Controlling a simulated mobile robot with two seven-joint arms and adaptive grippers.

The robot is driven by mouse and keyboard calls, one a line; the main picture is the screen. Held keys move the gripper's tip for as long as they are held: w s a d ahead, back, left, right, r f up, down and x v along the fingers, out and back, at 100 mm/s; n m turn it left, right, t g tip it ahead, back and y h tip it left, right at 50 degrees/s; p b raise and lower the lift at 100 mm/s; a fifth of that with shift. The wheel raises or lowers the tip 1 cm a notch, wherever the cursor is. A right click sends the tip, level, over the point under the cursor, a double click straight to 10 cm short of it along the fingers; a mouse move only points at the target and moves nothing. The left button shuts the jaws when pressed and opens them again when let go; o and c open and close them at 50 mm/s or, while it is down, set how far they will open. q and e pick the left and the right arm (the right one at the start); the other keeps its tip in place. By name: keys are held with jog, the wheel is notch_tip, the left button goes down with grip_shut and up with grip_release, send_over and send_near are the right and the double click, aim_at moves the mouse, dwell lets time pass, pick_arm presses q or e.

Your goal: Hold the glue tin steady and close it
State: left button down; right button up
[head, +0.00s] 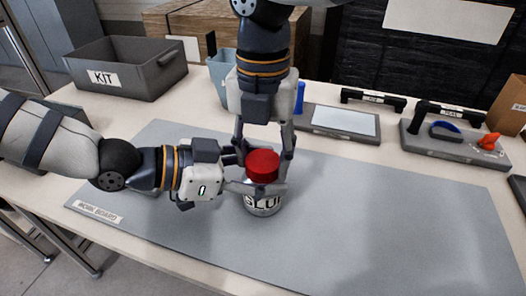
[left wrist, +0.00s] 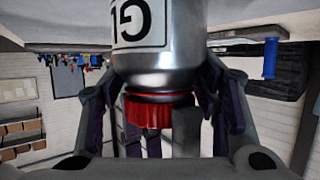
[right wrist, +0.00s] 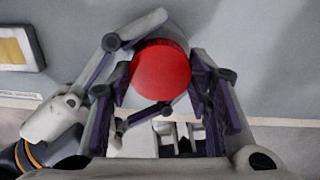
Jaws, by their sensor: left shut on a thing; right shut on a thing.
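The glue tin (head: 262,202) is a silver can with a white label, standing upright on the work board (head: 350,220). My left gripper (head: 258,186) comes in from the left and is shut around the tin's upper part. In the left wrist view the tin (left wrist: 160,65) appears upside down between its fingers. The red lid (head: 262,166) is at the top of the tin, in line with it. My right gripper (head: 265,150) points down from above and is shut on the lid, which shows as a red disc (right wrist: 161,70) in the right wrist view. I cannot tell whether the lid is fully seated.
A grey KIT box (head: 125,75) stands at the back left. A light blue bin (head: 221,75) is behind my right arm. The board's right side is clear.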

jog(key=o, duration=1.3)
jog(key=shift+r, duration=2.25)
jog(key=shift+c, duration=0.3)
